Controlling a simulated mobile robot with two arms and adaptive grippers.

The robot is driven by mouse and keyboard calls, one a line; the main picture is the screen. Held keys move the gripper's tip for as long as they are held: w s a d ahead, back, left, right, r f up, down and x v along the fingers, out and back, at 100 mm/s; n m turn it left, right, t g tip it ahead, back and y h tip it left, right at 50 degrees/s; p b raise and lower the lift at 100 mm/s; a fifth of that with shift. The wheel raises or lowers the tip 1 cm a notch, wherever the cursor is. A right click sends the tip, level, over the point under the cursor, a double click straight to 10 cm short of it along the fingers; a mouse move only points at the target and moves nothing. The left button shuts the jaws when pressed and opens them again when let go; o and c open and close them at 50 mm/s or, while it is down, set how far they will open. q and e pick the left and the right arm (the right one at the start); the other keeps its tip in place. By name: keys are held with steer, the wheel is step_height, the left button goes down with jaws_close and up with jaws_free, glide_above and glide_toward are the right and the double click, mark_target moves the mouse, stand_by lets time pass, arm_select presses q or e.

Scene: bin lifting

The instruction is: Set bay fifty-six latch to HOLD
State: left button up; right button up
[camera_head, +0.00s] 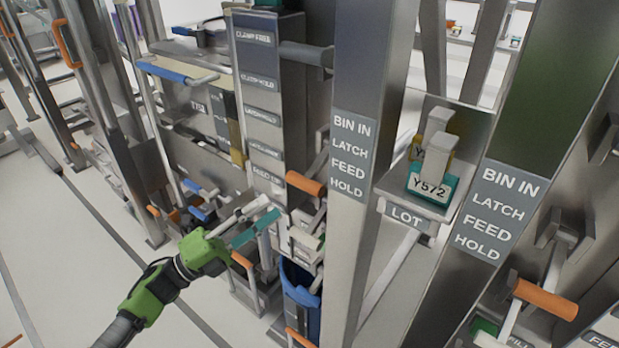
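My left gripper (250,217) reaches in from the lower left on a green and black arm. A pale finger shows just above a teal bar (256,229) at the rack front; I cannot tell whether it touches the bar or where the other finger is. Lever handles with orange grips stand on the posts, one (305,183) near the middle and one (545,299) at the lower right. Signs on the middle post (349,157) and right post (492,209) read BIN IN, LATCH, FEED, HOLD. No number fifty-six is readable. My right gripper is out of view.
A teal-based block marked Y572 (432,187) sits on a shelf above a LOT label (406,217). A blue bin (300,300) stands low between the posts. A column of grey labels (259,108) lines the left post. The floor (60,260) at left is mostly open.

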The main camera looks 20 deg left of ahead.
mark_target(310, 176)
arm_select(q)
steer(key=p+x, duration=0.3)
steer(key=x, duration=0.7)
steer(key=shift+w, duration=0.25)
steer(key=shift+x, duration=0.85)
steer(key=shift+f, duration=0.15)
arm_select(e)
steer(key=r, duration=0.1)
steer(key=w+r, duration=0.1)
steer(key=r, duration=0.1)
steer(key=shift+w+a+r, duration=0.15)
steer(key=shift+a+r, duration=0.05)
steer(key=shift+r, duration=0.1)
arm_select(q)
jaws_close()
